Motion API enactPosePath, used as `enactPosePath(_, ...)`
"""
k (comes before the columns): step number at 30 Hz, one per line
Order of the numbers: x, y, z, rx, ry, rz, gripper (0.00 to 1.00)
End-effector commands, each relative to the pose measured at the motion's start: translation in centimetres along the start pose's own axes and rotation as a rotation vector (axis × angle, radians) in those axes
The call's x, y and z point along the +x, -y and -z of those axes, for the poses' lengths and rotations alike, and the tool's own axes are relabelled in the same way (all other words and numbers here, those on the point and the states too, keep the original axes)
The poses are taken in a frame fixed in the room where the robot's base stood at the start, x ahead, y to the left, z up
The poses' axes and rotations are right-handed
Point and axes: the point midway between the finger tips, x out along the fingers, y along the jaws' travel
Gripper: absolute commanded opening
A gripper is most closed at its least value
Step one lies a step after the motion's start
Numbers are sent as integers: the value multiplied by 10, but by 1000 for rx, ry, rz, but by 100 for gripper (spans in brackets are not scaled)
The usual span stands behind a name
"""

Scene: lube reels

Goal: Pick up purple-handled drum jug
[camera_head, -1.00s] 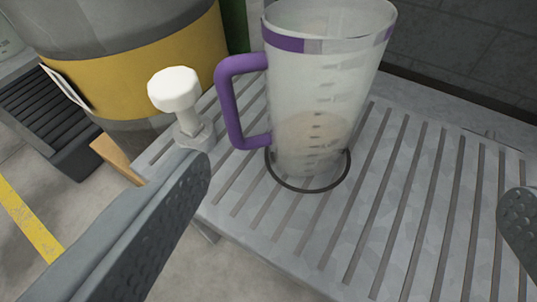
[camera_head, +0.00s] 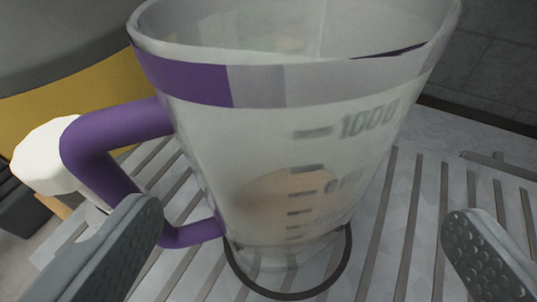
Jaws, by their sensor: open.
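The drum jug (camera_head: 300,160) is a clear measuring jug with a purple band at its rim and a purple handle (camera_head: 105,140) on its left side. It stands upright inside a dark ring on a slatted metal shelf (camera_head: 395,250). My gripper (camera_head: 305,235) is open, with one finger low on each side of the jug's lower body. The left finger is in front of the lower part of the handle and overlaps it in the picture. The right finger is clear of the jug. I cannot tell whether the left finger touches the handle.
A white knob (camera_head: 45,155) stands just left of the handle, partly hidden by it. A grey drum with a yellow band (camera_head: 60,95) is behind on the left. A dark block wall (camera_head: 485,70) is at the back right.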

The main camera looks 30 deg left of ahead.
Motion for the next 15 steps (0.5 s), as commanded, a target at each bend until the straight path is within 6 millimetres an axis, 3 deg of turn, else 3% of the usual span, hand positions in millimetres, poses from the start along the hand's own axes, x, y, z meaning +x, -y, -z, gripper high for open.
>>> enactPosePath(8, 13, 1, -1, 0, 0, 0, 100)
enactPosePath(15, 44, 3, -2, 0, 0, 1, 100)
